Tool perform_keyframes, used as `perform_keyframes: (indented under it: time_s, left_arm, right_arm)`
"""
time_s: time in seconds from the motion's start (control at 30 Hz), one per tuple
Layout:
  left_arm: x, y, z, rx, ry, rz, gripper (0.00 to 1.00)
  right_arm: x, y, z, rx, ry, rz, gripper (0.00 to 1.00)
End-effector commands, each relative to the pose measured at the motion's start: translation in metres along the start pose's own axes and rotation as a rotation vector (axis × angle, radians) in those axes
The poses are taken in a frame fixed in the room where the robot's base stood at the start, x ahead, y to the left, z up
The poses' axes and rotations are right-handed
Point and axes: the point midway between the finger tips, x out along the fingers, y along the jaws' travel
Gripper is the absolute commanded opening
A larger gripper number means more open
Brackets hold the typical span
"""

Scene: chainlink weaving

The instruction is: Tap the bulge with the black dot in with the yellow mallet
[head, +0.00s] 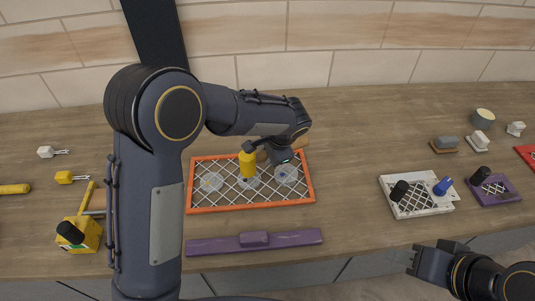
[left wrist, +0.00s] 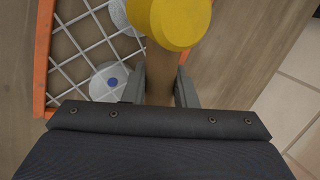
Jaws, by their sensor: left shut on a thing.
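My left gripper (head: 283,157) is shut on the wooden handle of the yellow mallet (head: 247,163), and the left wrist view shows the handle between its fingers (left wrist: 160,92). Several pale round bulges show in the mesh: a left one (head: 210,182), a middle one (head: 248,182) partly behind the mallet head, and a right one (head: 286,174). In the left wrist view one bulge (left wrist: 108,82) has a blue dot. I cannot make out a black dot. My right gripper (head: 414,260) looks open and empty at the front right.
A purple bar (head: 254,241) lies in front of the panel. A yellow box (head: 83,235) with a black knob stands left, near my left arm. A white mesh tray (head: 418,208) and a purple holder (head: 495,190) stand right. The wood between panel and tray is clear.

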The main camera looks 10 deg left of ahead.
Motion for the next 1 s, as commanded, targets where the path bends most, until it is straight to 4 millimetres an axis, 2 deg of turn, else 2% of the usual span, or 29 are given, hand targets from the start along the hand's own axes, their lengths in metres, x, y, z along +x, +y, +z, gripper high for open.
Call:
perform_keyframes:
  time_s: [0.27, 0.7, 1.0]
  left_arm:
    - [-0.007, -0.003, 0.000, 0.000, 0.001, -0.001, 0.00]
    - [-0.046, -0.019, 0.004, -0.001, 0.001, -0.001, 0.00]
    - [-0.046, -0.020, 0.004, 0.000, 0.001, -0.001, 0.00]
  right_arm:
    - [-0.005, -0.002, -0.002, 0.000, 0.000, 0.000, 0.36]
    - [-0.029, -0.013, -0.015, 0.000, 0.000, 0.000, 0.36]
    - [-0.029, -0.013, -0.014, 0.000, 0.000, 0.000, 0.36]
